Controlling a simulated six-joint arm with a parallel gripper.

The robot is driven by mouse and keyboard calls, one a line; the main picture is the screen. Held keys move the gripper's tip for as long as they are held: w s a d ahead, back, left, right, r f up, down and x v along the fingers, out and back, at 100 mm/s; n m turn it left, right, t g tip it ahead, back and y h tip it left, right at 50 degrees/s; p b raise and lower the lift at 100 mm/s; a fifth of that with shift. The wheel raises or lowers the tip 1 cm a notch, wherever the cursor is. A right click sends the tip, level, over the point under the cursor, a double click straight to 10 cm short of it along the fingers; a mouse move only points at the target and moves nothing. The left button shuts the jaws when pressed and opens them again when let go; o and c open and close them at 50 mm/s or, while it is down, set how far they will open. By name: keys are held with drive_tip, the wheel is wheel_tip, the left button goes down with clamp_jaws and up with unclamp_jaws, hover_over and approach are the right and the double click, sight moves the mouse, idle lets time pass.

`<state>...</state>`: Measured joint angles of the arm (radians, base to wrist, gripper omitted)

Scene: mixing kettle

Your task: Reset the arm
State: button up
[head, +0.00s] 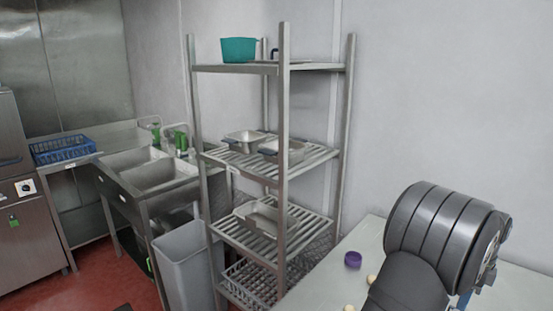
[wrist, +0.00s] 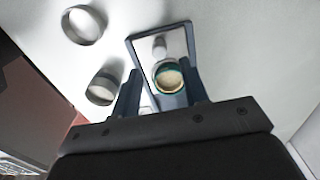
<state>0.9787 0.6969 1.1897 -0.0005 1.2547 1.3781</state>
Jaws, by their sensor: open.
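My gripper (wrist: 161,70) is open at the middle of the wrist view, its two dark fingers pointing up the picture. A round container with a teal rim and tan contents (wrist: 168,78) shows between the fingers. I cannot tell how far beyond the fingertips it lies, and no grip on it shows. Behind it is a flat rectangular piece with a dark blue-grey frame (wrist: 146,38). In the head view my arm is at the lower right, and the gripper itself is not clearly seen there.
A pale worktop (head: 322,277) carries a small purple item (head: 353,259) and cream pieces (head: 372,279). A metal shelf rack (head: 284,110) stands behind it.

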wheel_tip(320, 180, up, 6)
drive_tip(key=r, duration=0.1)
wheel_tip(320, 180, down, 14)
drive_tip(key=shift+f, duration=0.2)
drive_tip(key=shift+s+d+r, duration=0.2)
drive_tip(key=shift+s+d, duration=0.8)
drive_tip(key=shift+s, duration=0.05)
drive_tip(key=shift+s+d, duration=0.3)
